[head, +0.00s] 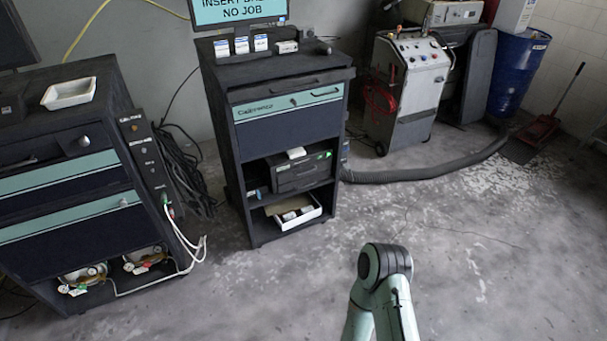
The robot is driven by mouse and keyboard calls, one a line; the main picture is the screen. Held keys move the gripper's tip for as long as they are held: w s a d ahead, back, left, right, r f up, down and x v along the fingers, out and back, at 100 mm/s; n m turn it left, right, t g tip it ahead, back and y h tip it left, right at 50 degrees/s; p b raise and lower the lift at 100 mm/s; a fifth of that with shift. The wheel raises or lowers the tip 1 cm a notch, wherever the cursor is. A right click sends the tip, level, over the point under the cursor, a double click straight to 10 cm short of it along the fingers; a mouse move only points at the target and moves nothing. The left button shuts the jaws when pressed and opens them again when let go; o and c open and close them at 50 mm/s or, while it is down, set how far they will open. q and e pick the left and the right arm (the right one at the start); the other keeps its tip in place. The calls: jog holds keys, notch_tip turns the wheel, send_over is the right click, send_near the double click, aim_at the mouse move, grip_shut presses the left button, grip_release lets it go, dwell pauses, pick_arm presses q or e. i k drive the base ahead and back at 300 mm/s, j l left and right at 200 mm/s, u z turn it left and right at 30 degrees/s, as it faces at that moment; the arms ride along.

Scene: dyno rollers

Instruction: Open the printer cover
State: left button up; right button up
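A dark boxy device that looks like the printer (302,172) sits on the open middle shelf of the central cabinet. It has a small green light at its upper right, and a small white item lies on its top. Its cover looks closed, but the detail is too small to be sure. Part of one of my arms, pale green and black, rises at the bottom right of centre, well short of the cabinet. No gripper fingers show in the head view.
The central cabinet (287,128) carries a screen (240,12) and small boxes; a white tray (294,212) lies on its bottom shelf. Another cabinet (70,190) stands left, with loose cables between. A grey hose (425,174) runs right. The floor in front is clear.

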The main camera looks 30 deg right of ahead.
aim_at(287, 176)
jog(key=i+l, duration=1.8)
jog(key=i+l+z, duration=0.05)
jog(key=l, duration=0.05)
